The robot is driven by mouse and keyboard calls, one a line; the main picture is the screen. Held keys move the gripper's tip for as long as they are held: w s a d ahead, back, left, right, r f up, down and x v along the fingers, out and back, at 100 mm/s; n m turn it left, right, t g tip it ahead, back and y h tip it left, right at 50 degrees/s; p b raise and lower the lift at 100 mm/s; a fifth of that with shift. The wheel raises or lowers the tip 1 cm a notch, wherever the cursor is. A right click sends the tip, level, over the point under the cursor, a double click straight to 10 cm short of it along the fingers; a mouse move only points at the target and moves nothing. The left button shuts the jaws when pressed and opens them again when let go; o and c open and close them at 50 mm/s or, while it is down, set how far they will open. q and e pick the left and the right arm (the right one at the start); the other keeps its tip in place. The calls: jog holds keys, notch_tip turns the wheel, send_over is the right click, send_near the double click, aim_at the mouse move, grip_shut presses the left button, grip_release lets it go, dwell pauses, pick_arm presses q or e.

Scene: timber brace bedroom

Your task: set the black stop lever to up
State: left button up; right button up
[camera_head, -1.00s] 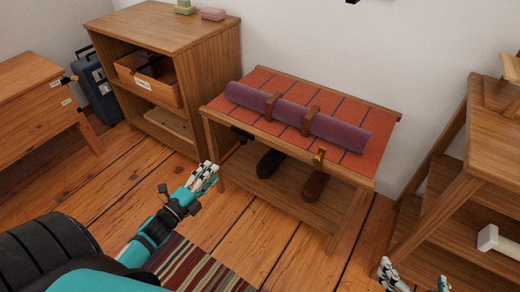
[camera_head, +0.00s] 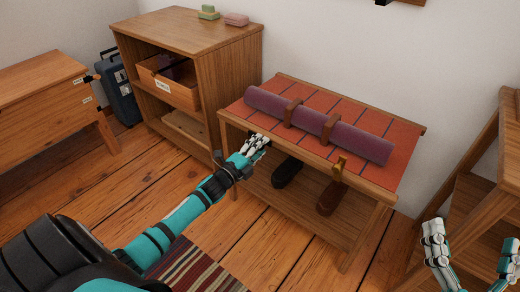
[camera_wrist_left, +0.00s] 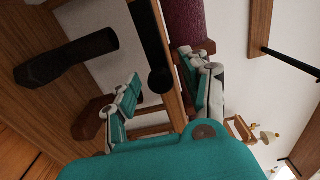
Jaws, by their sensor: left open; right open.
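The black stop lever (camera_wrist_left: 150,42) is a black bar with a rounded end in the left wrist view, beside the bench's front edge. In the head view my left gripper hides it at the bench's front left. My left gripper (camera_head: 256,143) is open at that edge. In the left wrist view its fingers (camera_wrist_left: 165,88) lie on either side of the lever's rounded end; I cannot tell whether they touch it. My right gripper (camera_head: 471,240) is open and empty at the lower right, away from the bench.
The bench (camera_head: 405,126) has a red slatted top carrying a purple roll (camera_head: 355,140). A brass-coloured lever (camera_head: 339,168) is at its front. Below are a black shoe-like object (camera_head: 287,172) and a brown one (camera_head: 330,197). A wooden cabinet (camera_head: 237,85) stands left; shelving (camera_head: 480,215) stands right.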

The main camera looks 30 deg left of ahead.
pick_arm(q)
jog(key=shift+w, duration=0.25)
grip_shut()
dwell(0.4)
